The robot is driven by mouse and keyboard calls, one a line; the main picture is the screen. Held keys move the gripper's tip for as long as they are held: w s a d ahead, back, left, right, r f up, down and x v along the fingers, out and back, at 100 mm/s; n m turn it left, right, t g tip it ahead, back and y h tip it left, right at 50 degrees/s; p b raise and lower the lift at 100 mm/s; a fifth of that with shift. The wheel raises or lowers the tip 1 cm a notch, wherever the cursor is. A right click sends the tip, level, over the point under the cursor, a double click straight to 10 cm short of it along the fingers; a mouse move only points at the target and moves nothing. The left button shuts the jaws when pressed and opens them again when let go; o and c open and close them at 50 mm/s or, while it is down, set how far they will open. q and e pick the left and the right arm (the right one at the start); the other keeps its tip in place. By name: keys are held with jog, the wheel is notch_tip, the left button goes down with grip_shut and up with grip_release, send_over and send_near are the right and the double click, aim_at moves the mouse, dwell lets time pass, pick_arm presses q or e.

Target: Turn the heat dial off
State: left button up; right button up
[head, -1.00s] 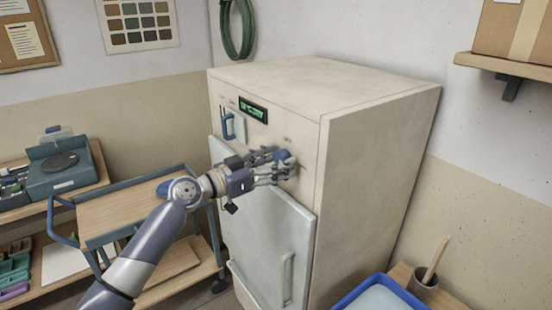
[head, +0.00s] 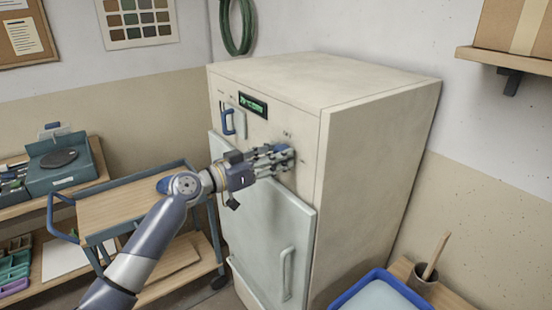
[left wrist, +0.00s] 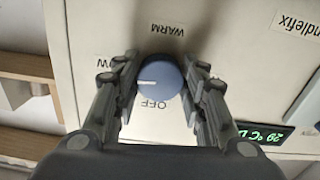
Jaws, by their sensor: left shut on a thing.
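The heat dial (left wrist: 158,88) is a round blue-grey knob on the front of a cream cabinet (head: 375,150). In the left wrist view, which is upside down, its white pointer line lies toward the picture's left, near a partly hidden label. The label OFF (left wrist: 152,104) is below the dial and WARM (left wrist: 167,29) is above it. My left gripper (head: 285,158) is shut on the dial, with one finger on each side in the left wrist view (left wrist: 160,78). In the head view the fingers mostly hide the dial. My right gripper is not in view.
A lit green display (head: 253,105) and a blue handle (head: 234,122) are on the cabinet front, left of the dial. A pale door (head: 262,235) with a handle is below. A trolley (head: 125,208) stands left, and a blue-rimmed tray (head: 348,292) lies at the lower right.

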pick_arm(q)
jog(key=n+p, duration=0.3)
jog(key=n, duration=1.3)
jog(key=shift+s+r+n, duration=0.1)
jog(key=shift+n, duration=0.2)
jog(key=shift+d, duration=0.1)
dwell(0.3)
jog(key=o, duration=1.1)
jog(key=shift+c, duration=0.2)
jog(key=v, duration=1.2)
